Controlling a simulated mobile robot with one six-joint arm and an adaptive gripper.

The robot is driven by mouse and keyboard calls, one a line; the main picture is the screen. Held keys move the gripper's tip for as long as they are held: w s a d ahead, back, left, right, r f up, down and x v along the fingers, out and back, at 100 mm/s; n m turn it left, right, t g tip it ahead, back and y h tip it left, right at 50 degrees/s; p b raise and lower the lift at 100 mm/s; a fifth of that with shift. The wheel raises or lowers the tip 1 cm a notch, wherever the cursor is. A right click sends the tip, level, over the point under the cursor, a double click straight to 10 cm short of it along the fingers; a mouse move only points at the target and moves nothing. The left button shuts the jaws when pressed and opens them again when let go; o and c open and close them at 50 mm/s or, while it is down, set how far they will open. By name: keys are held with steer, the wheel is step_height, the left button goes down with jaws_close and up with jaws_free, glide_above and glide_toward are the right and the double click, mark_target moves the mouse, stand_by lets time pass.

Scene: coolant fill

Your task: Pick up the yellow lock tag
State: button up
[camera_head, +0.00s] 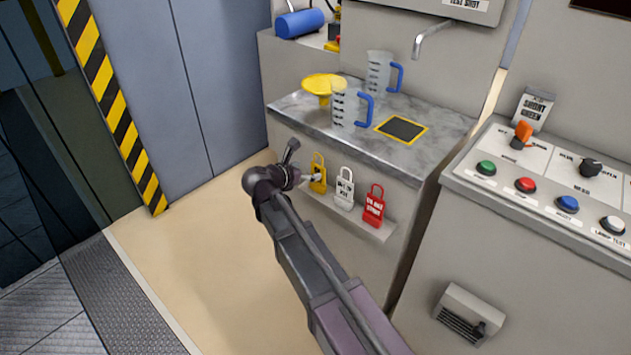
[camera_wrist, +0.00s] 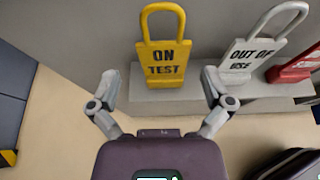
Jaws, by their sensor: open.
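The yellow lock tag (camera_wrist: 165,62) reads "ON TEST" and stands upright on a narrow grey shelf, leaning near the counter's front face. It also shows in the head view (camera_head: 318,181), partly behind my gripper. My gripper (camera_wrist: 160,88) is open, its two fingers spread to the left and right of the tag's lower part in the wrist view. The tag appears between and beyond the fingertips, with no contact visible. In the head view my gripper (camera_head: 303,170) is just left of the tag; its far finger is hard to make out.
A white "OUT OF USE" tag (camera_wrist: 248,55) stands close on the right, with a red tag (camera_head: 374,206) beyond it. The grey shelf (camera_head: 383,232) carries them. Above, the counter (camera_head: 300,110) holds jugs and a yellow funnel (camera_head: 322,84). Open floor lies left.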

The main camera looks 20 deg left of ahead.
mark_target(317, 169)
steer(key=shift+w+f, duration=0.1)
steer(key=shift+w+d+f+b, duration=0.25)
steer(key=shift+w+f+b, duration=0.1)
steer(key=shift+w+b, duration=0.15)
steer(key=b+x, duration=0.1)
steer(key=x, duration=0.1)
steer(key=shift+w+d+f, duration=0.2)
steer(key=shift+f, duration=0.05)
steer(key=shift+w+d+f, duration=0.15)
steer(key=shift+w+d, duration=0.05)
steer(key=shift+w, duration=0.25)
steer(key=c, duration=1)
steer(key=shift+o, duration=0.2)
